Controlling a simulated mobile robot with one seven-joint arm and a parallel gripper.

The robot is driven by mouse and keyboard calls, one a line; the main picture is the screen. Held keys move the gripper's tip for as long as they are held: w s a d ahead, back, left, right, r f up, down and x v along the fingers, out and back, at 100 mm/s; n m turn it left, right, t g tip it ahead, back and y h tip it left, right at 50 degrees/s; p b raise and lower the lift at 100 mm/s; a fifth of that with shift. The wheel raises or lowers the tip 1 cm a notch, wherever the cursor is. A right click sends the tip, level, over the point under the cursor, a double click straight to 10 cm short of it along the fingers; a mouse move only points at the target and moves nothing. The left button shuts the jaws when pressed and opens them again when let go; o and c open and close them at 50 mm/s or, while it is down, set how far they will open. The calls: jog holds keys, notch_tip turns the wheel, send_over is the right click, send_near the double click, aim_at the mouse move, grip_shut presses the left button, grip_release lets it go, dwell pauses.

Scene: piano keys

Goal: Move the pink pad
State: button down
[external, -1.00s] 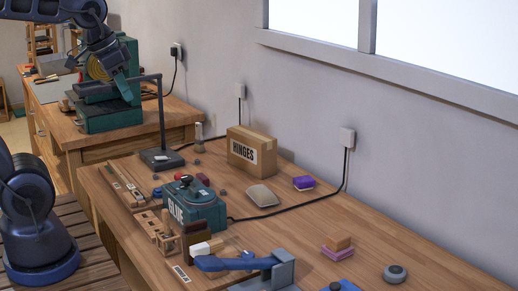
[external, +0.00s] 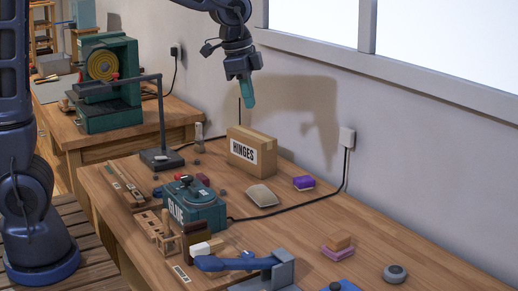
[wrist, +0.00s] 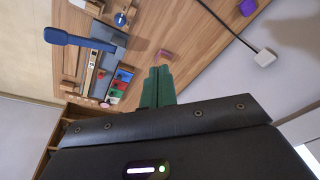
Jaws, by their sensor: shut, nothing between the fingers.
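The pink pad (external: 340,256) lies flat on the workbench in the front right of the external view. A tan wooden block (external: 338,242) sits on top of it and hides much of its upper face. In the wrist view a small pinkish block shape (wrist: 165,55) shows just beyond my fingertips, too small to separate pad from block. My gripper (external: 250,106) has green fingers pointing down. It is high above the back of the bench, near the wall, well apart from the pad. The fingers (wrist: 158,68) are together with nothing between them.
A HINGES box (external: 250,154) stands below my gripper. A purple pad (external: 303,183), a beige mouse-shaped item (external: 262,195) and a black cable lie between it and the pink pad. A grey round puck (external: 395,273) sits to the right.

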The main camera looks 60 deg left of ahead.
jog(key=w+d+f+m+g, duration=0.1)
jog(key=w+d+f+m, duration=0.3)
jog(key=w+d+f, duration=0.65)
jog(key=w+d+f+m+g, duration=0.1)
jog(key=w+d+f+m, duration=0.15)
jog(key=d+f, duration=0.45)
jog(key=w+d+f+m, duration=0.2)
jog(key=w+d+f, duration=0.3)
jog(key=f, duration=0.4)
jog(key=shift+y, duration=0.4)
jog(key=f, duration=0.5)
jog(key=s+f, duration=0.1)
jog(key=f, duration=0.2)
jog(key=shift+d+f, duration=0.3)
jog(key=shift+f, duration=0.05)
jog(key=shift+a, duration=2)
jog(key=a, duration=2)
jog(key=shift+a, duration=0.2)
